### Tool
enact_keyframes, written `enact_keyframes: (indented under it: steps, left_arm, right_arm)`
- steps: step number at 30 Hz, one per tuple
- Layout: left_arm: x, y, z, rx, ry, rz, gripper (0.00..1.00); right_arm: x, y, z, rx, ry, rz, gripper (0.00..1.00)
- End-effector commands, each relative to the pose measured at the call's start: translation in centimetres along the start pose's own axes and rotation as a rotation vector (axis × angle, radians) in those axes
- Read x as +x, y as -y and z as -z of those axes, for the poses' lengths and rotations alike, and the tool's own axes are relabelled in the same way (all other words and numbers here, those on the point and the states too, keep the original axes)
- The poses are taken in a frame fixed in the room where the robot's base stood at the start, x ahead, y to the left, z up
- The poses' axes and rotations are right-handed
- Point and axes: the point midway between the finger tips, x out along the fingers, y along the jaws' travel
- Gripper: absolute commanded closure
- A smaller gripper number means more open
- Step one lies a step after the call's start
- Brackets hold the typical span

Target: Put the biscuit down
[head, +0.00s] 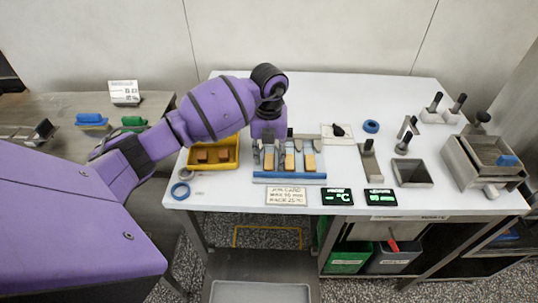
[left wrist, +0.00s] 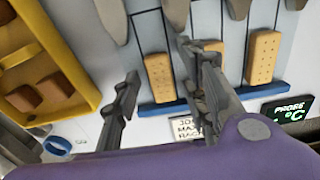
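A light blue rack (head: 260,175) with a blue front bar stands on the white table and also shows in the left wrist view (left wrist: 225,100). Tan biscuits lie in its lanes: a left biscuit (left wrist: 160,80), a middle biscuit (left wrist: 212,88) partly hidden behind a finger, and a right biscuit (left wrist: 263,57). My left gripper (head: 268,157) is over the left part of the rack. In the left wrist view its fingers (left wrist: 158,85) are spread, with the left biscuit seen between them, apart from both. My right gripper is not in view.
A yellow tray (head: 235,143) with brown pieces stands left of the rack. A blue ring (head: 180,191) lies at the front left edge. A sign (head: 286,196) and two dark displays (head: 337,197) stand in front. Metal containers (head: 411,173) and tools are at the right.

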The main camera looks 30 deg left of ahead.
Motion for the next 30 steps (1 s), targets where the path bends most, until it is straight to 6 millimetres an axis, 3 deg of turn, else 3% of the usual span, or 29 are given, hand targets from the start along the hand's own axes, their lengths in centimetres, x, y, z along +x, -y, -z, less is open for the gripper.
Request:
enact_keyframes:
  steps: [5, 19, 24, 30]
  left_arm:
    - [-1.4, 0.0, -0.1, 0.0, 0.004, 0.002, 0.6]
    - [-10.6, 0.1, -0.1, 0.0, 0.003, 0.001, 0.6]
    - [-12.1, 0.0, 0.0, 0.0, 0.0, 0.0, 0.6]
    - [-12.4, 0.0, 0.0, -0.001, -0.001, 0.0, 0.6]
  right_arm:
    - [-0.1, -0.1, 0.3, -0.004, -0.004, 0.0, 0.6]
    - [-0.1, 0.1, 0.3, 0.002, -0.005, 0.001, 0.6]
    - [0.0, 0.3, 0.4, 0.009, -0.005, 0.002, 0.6]
    - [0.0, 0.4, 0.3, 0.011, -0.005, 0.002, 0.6]
